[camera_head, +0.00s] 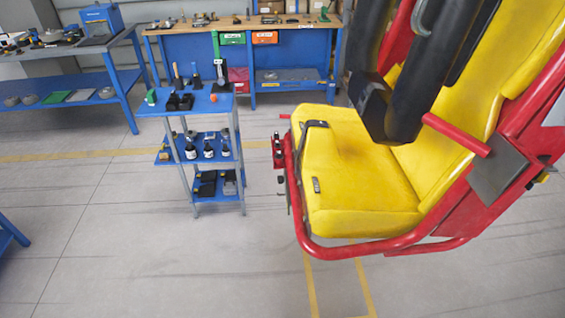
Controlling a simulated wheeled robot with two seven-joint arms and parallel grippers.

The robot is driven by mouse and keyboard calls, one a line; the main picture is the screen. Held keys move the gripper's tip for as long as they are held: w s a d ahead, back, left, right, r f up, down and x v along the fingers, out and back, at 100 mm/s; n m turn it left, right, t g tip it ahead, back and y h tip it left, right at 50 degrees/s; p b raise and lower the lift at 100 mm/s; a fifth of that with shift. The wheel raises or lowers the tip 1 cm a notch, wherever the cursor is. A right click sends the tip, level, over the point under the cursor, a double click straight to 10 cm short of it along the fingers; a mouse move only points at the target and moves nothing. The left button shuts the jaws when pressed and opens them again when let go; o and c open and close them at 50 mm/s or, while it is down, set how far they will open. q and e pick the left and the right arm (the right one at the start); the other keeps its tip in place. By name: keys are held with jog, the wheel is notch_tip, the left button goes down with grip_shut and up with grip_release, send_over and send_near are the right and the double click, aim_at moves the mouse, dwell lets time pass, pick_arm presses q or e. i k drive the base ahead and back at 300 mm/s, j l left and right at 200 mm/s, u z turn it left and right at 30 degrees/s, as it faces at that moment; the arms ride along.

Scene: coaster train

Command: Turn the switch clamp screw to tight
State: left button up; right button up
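A yellow coaster seat (355,170) with a red tubular frame (300,222) fills the right of the head view. A small dark fitting (278,150) is fixed to the left side of the frame, with more small parts (281,180) just below it. I cannot tell at this size which part is the switch clamp screw or how it is turned. Neither of my grippers shows in the head view.
A blue three-tier cart (160,108) with tools and bottles stands left of the seat. Blue workbenches (196,57) line the back, another (110,82) is at left. Black padded restraints (420,70) hang above the seat. The floor in front (180,265) is clear.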

aim_at(549, 167)
jog(key=z, duration=1.6)
